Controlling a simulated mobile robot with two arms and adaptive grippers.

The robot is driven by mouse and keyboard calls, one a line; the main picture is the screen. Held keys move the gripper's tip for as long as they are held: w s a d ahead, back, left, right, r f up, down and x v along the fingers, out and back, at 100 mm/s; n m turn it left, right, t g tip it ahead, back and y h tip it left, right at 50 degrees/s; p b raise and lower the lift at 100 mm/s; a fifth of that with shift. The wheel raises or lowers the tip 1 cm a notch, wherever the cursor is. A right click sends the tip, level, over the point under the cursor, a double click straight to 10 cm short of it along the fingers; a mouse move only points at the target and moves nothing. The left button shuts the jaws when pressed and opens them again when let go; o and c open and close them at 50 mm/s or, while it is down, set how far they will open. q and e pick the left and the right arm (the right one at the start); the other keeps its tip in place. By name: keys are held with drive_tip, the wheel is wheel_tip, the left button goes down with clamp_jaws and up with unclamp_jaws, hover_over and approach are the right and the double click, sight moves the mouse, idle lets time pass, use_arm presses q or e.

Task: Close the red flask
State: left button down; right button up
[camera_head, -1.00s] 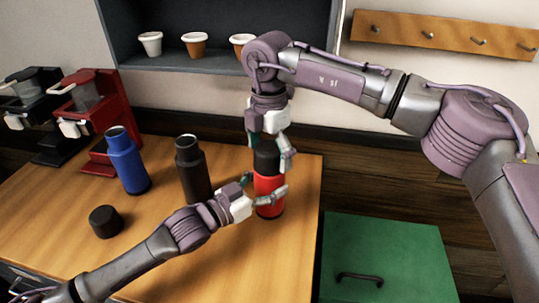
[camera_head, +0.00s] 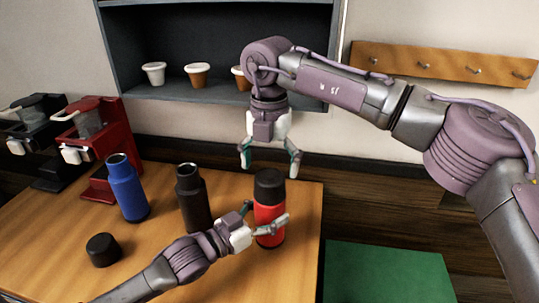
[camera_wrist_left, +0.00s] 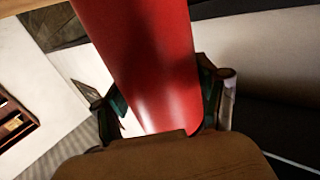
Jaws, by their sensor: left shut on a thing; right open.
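The red flask (camera_head: 268,212) stands upright near the right edge of the wooden table, with a black cap (camera_head: 269,184) seated on its top. My left gripper (camera_head: 263,222) is shut around the flask's lower body; its far finger is partly hidden. In the left wrist view the red flask body (camera_wrist_left: 150,60) runs between the fingers of my left gripper (camera_wrist_left: 165,105). My right gripper (camera_head: 269,165) is open and empty, pointing down just above the black cap and apart from it.
A blue flask (camera_head: 127,188) and a dark flask (camera_head: 194,200), both without caps, stand to the left. A loose black cap (camera_head: 103,250) lies on the table (camera_head: 60,225). Coffee brewers (camera_head: 88,140) stand at the far left. A shelf (camera_head: 200,92) holds cups behind.

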sight(270, 176)
drive_tip(key=n, duration=0.4)
drive_tip(key=shift+r+n, duration=0.3)
drive_tip(key=shift+r, duration=0.05)
drive_tip(key=n, duration=0.4)
drive_tip(key=shift+r, duration=0.3)
drive_tip(key=n, duration=0.6)
drive_tip(key=shift+r, duration=0.4)
drive_tip(key=n, duration=0.4)
drive_tip(key=shift+r+n, duration=0.3)
drive_tip(key=shift+n, duration=0.1)
drive_tip(key=shift+f, duration=0.1)
drive_tip(key=shift+f, duration=3.95)
drive_tip(key=shift+c, duration=0.4)
drive_tip(key=c, duration=1.1)
drive_tip(key=o, duration=1.3)
